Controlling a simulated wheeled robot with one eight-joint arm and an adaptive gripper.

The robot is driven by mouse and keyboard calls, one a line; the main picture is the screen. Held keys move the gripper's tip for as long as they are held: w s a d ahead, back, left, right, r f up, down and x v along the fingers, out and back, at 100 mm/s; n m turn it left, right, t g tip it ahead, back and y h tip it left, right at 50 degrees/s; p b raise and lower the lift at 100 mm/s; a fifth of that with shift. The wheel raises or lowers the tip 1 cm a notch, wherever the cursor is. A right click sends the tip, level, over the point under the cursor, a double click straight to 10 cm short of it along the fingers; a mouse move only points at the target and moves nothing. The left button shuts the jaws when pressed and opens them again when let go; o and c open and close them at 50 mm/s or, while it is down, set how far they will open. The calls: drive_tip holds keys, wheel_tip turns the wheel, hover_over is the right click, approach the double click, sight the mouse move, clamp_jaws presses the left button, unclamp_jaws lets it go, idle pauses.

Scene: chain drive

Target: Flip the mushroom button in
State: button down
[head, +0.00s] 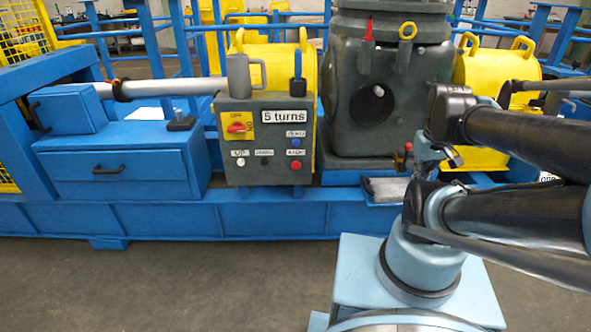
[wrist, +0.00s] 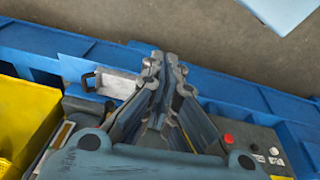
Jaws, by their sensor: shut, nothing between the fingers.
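The control panel (head: 267,140) is a dark grey box on the blue machine, left of my arm. A small round red button (head: 296,165), which looks like the mushroom button, sits at its lower right. A red spot at the right of the wrist view (wrist: 228,138) looks like the same button. My gripper (wrist: 164,62) is shut and empty, with its fingertips over the blue ledge and apart from the panel. In the head view it is small and partly lost among my arm links, right of the panel.
The panel also carries a red rotary switch (head: 236,128) on a yellow plate, a blue button (head: 295,152) and a white button (head: 240,162). A grey mug (head: 240,76) stands on top. A small tray (head: 385,190) sits on the ledge.

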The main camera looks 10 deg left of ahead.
sight(296, 168)
drive_tip(key=w+a+n+t, duration=0.1)
drive_tip(key=w+a+n, duration=1.3)
drive_tip(key=n, duration=0.4)
drive_tip(key=a+f+n, duration=0.3)
drive_tip(key=a+n, duration=0.6)
drive_tip(key=a, duration=0.3)
drive_tip(key=a+f+n+t+y, duration=0.1)
drive_tip(key=a+f+n, duration=0.3)
drive_tip(key=a+n, duration=0.4)
drive_tip(key=a, duration=0.4)
drive_tip(key=shift+s+a+f+n, duration=0.15)
drive_tip(key=shift+s+f+n, duration=0.1)
drive_tip(key=shift+s+n, duration=0.15)
drive_tip(key=shift+w+a+f, duration=0.3)
drive_tip(key=shift+w+f, duration=0.95)
drive_tip(key=shift+f, duration=0.3)
drive_tip(key=shift+w+a+f, duration=0.3)
drive_tip(key=shift+w+f, duration=0.95)
drive_tip(key=shift+f, duration=0.25)
drive_tip(key=shift+w+a+f, duration=0.3)
drive_tip(key=shift+w+f, duration=0.95)
drive_tip(key=shift+f, duration=0.3)
drive_tip(key=shift+a, duration=0.15)
